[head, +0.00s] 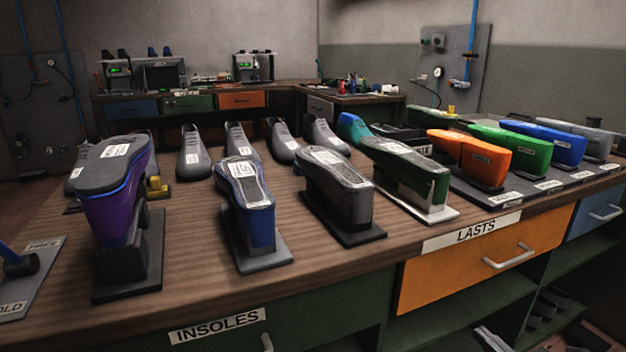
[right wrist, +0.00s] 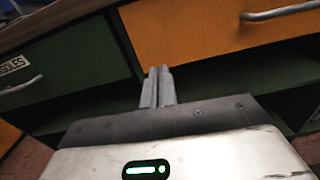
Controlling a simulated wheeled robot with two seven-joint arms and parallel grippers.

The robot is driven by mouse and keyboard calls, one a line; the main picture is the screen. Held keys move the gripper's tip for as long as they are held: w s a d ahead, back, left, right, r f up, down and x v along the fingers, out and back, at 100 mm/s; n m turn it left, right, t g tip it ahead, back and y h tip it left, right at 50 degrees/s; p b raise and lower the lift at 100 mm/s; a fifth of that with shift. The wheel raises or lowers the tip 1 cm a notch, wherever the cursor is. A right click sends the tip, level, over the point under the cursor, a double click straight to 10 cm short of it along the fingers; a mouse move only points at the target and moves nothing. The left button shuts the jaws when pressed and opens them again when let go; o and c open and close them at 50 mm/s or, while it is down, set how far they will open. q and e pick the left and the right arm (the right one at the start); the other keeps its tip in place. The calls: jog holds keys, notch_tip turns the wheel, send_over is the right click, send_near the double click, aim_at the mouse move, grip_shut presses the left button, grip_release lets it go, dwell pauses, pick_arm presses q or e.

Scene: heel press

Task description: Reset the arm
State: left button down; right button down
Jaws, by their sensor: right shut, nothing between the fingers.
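My right gripper (head: 488,334) shows at the bottom edge of the head view, low in front of the workbench and below the orange drawer (head: 470,262). In the right wrist view its two grey fingers (right wrist: 158,72) are together, with nothing between them. They point toward the cabinet front, near the lower edge of the orange drawer (right wrist: 200,35). My left gripper is not in view.
The wooden bench (head: 190,225) holds a purple last (head: 110,205), a blue last (head: 255,225), several other lasts and grey shoes. A drawer handle (head: 508,257) sticks out above my right gripper. Open green shelves lie below the drawers.

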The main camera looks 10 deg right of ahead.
pick_arm(q)
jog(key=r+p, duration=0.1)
jog(key=p, duration=0.2)
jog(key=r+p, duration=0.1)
jog(key=p, duration=0.2)
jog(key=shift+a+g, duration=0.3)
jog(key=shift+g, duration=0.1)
pick_arm(e)
jog(key=s+a+f+m+g, duration=0.2)
jog(key=s+a+m, duration=0.3)
jog(key=a+m, duration=0.7)
jog(key=s+a+f+m+g, duration=0.2)
jog(key=s+a+m+g, duration=0.3)
jog(key=a+m, duration=0.8)
jog(key=m, duration=1)
jog(key=shift+a, duration=0.3)
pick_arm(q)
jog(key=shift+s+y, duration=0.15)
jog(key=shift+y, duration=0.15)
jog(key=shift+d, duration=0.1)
pick_arm(e)
jog(key=shift+d, duration=0.15)
